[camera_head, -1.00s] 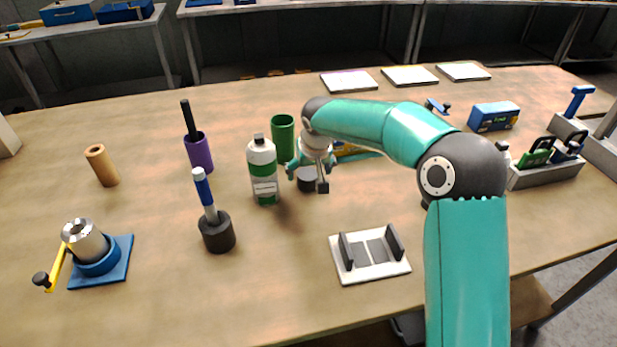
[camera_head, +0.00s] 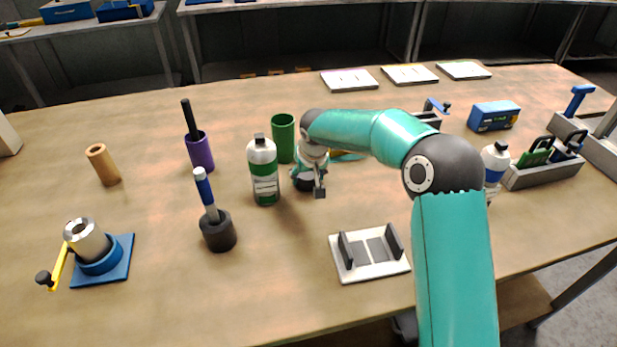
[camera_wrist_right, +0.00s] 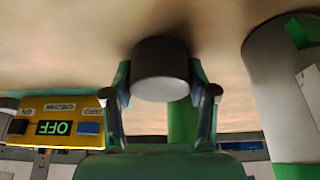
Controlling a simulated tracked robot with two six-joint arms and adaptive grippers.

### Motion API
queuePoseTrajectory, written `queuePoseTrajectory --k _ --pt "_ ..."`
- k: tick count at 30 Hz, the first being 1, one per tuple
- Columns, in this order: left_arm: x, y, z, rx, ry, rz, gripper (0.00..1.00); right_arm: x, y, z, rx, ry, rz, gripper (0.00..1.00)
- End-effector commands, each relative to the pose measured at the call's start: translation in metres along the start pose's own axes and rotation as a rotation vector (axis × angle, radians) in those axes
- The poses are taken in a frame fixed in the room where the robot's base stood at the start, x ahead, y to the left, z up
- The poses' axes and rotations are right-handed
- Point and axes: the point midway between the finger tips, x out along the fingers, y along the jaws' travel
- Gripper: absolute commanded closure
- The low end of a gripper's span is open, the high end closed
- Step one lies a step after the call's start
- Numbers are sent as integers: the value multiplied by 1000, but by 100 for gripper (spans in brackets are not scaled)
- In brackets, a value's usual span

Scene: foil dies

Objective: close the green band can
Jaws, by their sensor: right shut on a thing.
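The green band can (camera_head: 262,182) stands upright on the table, white with a green band and a small dark nozzle on top. Part of it shows at the right edge of the right wrist view (camera_wrist_right: 285,100). My right gripper (camera_head: 310,184) is just right of the can, low over the table. In the right wrist view its fingers (camera_wrist_right: 163,90) are shut on the sides of a short dark grey cap (camera_wrist_right: 162,68). In the head view the cap is mostly hidden by the gripper. I cannot tell if it touches the table. My left gripper is not in view.
A green cup (camera_head: 283,140) stands close behind the can. A dark holder (camera_head: 218,235) with a blue-handled tool and a purple cup (camera_head: 200,153) stand to its left. A white fixture (camera_head: 370,262) lies in front. A yellow switch box (camera_wrist_right: 62,118) shows in the wrist view.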

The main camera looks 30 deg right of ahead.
Motion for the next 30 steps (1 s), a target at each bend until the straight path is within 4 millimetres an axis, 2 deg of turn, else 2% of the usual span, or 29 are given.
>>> queuePoseTrajectory --k 10,16,23,30 --pt "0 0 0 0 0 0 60 -2 0 -1 1 1 0 58" --pt "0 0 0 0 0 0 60 -15 1 -7 2 3 1 58" --pt "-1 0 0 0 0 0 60 -49 0 -21 2 5 0 58" --pt "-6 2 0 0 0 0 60 -99 0 -42 3 6 -1 58"
